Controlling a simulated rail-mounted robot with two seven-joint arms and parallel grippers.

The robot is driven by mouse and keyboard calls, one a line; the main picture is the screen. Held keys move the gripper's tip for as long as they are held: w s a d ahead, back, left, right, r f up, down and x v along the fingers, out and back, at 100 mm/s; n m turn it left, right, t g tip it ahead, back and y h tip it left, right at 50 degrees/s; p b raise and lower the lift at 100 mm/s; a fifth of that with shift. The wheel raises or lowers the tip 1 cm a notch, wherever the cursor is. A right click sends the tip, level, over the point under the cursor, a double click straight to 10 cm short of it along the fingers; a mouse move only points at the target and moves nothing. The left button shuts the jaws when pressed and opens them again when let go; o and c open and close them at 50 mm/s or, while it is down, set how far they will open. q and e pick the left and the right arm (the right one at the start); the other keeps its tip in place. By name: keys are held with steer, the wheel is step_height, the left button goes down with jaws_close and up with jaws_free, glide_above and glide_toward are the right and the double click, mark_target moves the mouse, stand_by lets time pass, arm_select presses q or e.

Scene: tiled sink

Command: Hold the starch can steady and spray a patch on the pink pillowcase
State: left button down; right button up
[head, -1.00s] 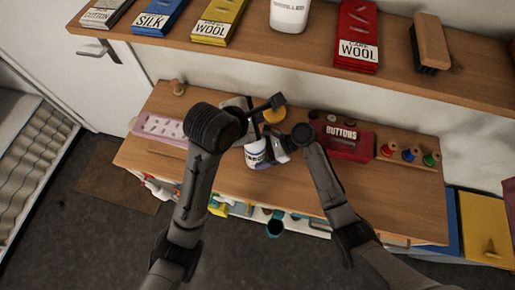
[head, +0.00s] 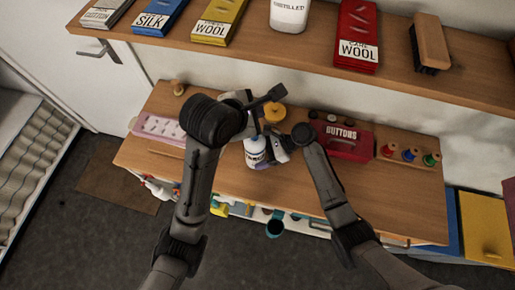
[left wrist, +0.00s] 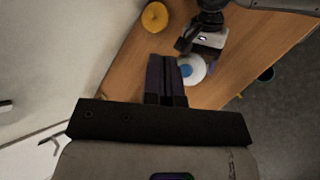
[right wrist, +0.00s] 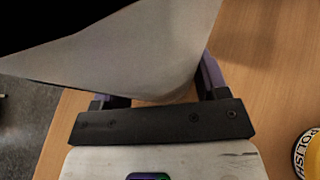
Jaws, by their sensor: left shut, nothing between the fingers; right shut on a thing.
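The white starch can (head: 256,153), with a dark label, stands on the wooden counter near its middle. My right gripper (head: 275,150) is shut on it from the right. In the right wrist view the can's pale body (right wrist: 150,60) fills the space between the fingers. My left gripper (head: 257,119) is shut and empty, just above the can. In the left wrist view its closed fingers (left wrist: 165,75) are beside the can's round white top with a blue centre (left wrist: 187,70). A flat pink spotted cloth, apparently the pillowcase (head: 158,128), lies at the counter's left end.
A yellow polish tin (head: 274,114) stands behind the can. A red buttons box (head: 349,145) and several thread spools (head: 409,154) are to the right. A loaded shelf (head: 300,52) overhangs the back. The counter's front edge is near the can.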

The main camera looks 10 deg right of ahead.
steer(key=shift+f, duration=0.1)
arm_select(q)
steer(key=shift+f, duration=4.55)
steer(key=shift+r, duration=3.45)
